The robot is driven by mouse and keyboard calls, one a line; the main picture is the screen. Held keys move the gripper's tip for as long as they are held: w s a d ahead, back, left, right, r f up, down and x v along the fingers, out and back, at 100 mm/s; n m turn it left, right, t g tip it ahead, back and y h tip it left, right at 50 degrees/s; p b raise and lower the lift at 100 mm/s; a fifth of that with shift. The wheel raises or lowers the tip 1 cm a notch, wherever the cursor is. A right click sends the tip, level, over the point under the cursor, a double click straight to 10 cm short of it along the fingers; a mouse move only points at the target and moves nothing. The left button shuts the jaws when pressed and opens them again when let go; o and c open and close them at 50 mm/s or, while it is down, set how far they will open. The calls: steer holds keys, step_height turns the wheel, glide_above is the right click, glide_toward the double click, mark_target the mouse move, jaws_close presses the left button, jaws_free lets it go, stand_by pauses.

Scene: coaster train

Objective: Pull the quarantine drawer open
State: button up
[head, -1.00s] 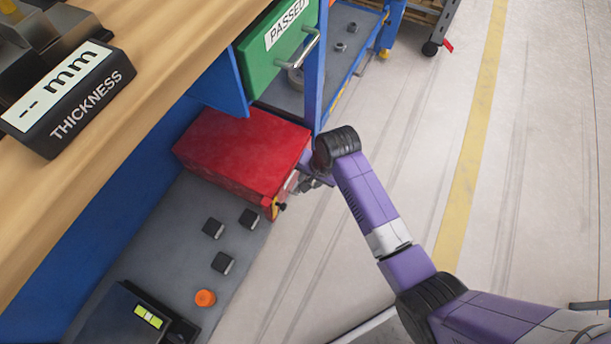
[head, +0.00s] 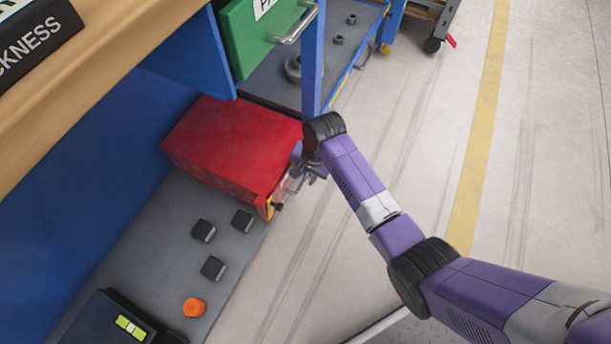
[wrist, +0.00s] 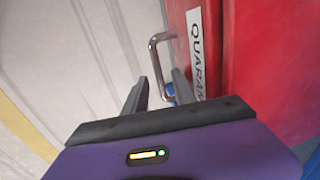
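The red quarantine drawer unit (head: 232,150) sits on the grey lower shelf in the head view. In the wrist view its red front (wrist: 250,60) carries a white label (wrist: 197,50) reading "QUARAN", the rest cut off. A metal bar handle (wrist: 155,58) stands out from the front beside the label. My gripper (wrist: 160,80) is open, with its two fingers apart at the handle and the bar showing between them. I cannot tell whether the fingers touch it. In the head view my gripper (head: 300,182) is at the drawer's front, partly hidden by my wrist.
A green drawer (head: 262,42) with its own handle is above, beside a blue post (head: 313,60). Several black blocks (head: 212,268) and an orange piece (head: 194,307) lie on the shelf (head: 235,255). The floor (head: 420,150) to the right is mostly clear.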

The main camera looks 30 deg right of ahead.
jaws_close()
stand_by(1.4)
